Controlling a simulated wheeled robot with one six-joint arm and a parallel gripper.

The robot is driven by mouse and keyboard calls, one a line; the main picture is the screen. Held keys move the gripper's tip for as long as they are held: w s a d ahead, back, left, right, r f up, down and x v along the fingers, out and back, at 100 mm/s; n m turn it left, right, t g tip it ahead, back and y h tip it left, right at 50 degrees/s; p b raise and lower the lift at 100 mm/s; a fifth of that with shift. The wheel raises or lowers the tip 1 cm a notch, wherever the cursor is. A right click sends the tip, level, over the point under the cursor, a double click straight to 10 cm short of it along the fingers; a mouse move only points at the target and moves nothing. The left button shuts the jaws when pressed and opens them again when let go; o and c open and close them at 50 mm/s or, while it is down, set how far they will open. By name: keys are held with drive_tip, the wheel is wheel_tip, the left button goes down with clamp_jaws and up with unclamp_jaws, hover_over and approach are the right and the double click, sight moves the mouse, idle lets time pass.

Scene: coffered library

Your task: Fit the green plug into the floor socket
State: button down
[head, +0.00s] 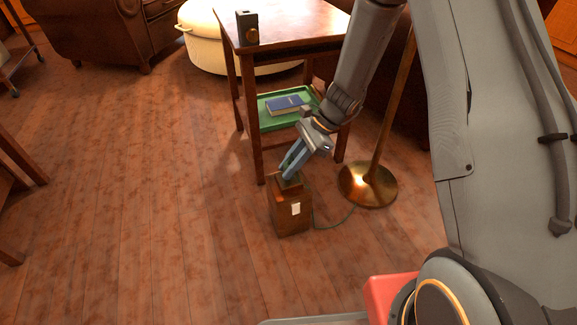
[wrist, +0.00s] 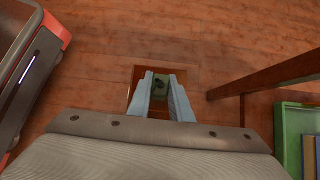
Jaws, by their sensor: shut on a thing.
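My gripper (head: 289,174) is shut on the green plug (head: 287,182), directly over the top of the wooden floor socket box (head: 293,212). In the wrist view my two pale blue fingers (wrist: 163,97) stand on either side of the green plug (wrist: 158,80), and part of the brown box (wrist: 138,76) shows around them. The box stands upright on the floor, with a white plate on its front. The plug is mostly hidden by the fingers. I cannot tell whether it is seated in the box or just above it.
A brass lamp base (head: 367,186) stands right of the box; a thin green cord (head: 338,222) runs between them. A wooden side table (head: 258,135) stands close behind, with a green tray (head: 272,122) and blue book (head: 287,105) on its lower shelf. Floor to the left is clear.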

drive_tip(key=shift+s+a+f+p, duration=0.1)
drive_tip(key=shift+s+a+p, duration=0.3)
drive_tip(key=shift+s, duration=0.2)
drive_tip(key=shift+w+d+p, duration=0.1)
drive_tip(key=shift+d+p, duration=0.05)
drive_tip(key=shift+p, duration=0.2)
idle(1.2)
drive_tip(key=shift+f, duration=0.35)
drive_tip(key=c, duration=1.5)
unclamp_jaws()
drive_tip(key=shift+w, duration=0.1)
drive_tip(key=shift+c, duration=0.2)
drive_tip(key=shift+d, duration=0.1)
drive_tip(key=shift+w+r, duration=0.1)
drive_tip(key=shift+w, duration=0.05)
drive_tip(key=shift+w+d+r+p, duration=0.1)
drive_tip(key=shift+d+r+p, duration=0.1)
drive_tip(key=shift+r+p, duration=0.1)
drive_tip(key=p+v, duration=0.2)
drive_tip(key=v, duration=0.5)
drive_tip(key=shift+p, duration=0.4)
